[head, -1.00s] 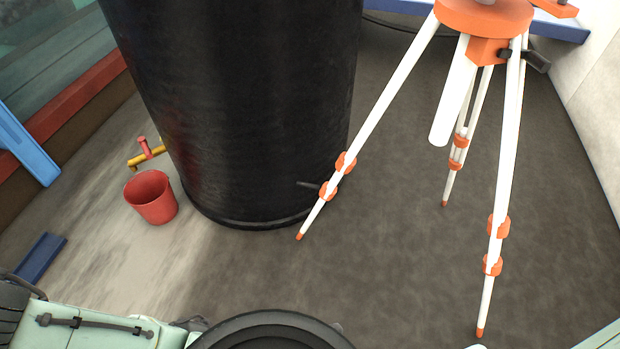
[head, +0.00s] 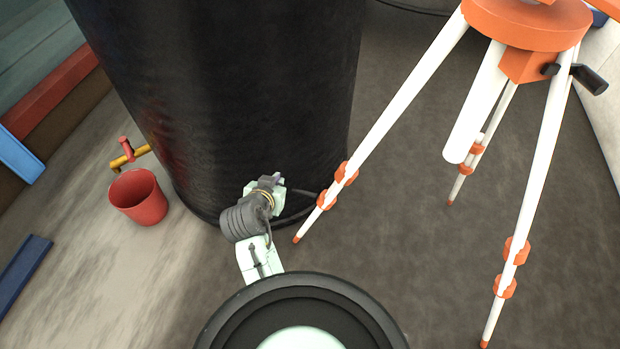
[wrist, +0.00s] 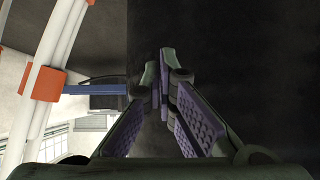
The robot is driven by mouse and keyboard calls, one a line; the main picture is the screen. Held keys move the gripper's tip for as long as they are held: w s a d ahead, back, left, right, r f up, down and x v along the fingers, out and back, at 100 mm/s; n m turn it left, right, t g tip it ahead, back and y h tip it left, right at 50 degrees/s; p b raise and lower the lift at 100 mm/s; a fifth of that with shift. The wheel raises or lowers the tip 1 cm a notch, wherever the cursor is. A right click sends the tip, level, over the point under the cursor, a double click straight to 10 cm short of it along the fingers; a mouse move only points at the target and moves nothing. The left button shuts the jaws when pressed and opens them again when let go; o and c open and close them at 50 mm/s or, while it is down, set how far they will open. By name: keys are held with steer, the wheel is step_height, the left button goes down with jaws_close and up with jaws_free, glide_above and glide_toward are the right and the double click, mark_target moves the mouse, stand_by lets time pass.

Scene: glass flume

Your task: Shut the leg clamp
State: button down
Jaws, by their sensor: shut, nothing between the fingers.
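The white tripod (head: 408,95) with orange fittings stands on the floor right of the black drum. Its near left leg carries orange clamp collars (head: 326,199), and a short dark lever (head: 306,193) sticks out from them to the left. My gripper (head: 276,180) is shut and empty, just left of that lever and in front of the drum. I cannot tell whether it touches the lever. In the wrist view my gripper's closed fingers (wrist: 163,75) face the dark drum, and a white leg with an orange collar (wrist: 42,82) is to their left, apart from them.
The tall black drum (head: 225,90) fills the space behind my gripper. A red bucket (head: 139,198) stands left under a yellow tap with a red handle (head: 125,150). A dark crank handle (head: 588,79) juts from the tripod head. Floor right of the near leg is open.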

step_height(320, 180, down, 2)
steer(key=d+g, duration=0.1)
steer(key=d, duration=0.2)
steer(key=p, duration=0.1)
glide_above(305, 193)
steer(key=a, duration=0.2)
step_height(305, 193, down, 6)
steer(key=shift+m+h, duration=0.3)
steer(key=shift+h, duration=0.1)
step_height(305, 193, down, 4)
steer(key=shift+d+f+p, duration=0.1)
steer(key=shift+f+p, duration=0.05)
steer(key=shift+p, duration=0.3)
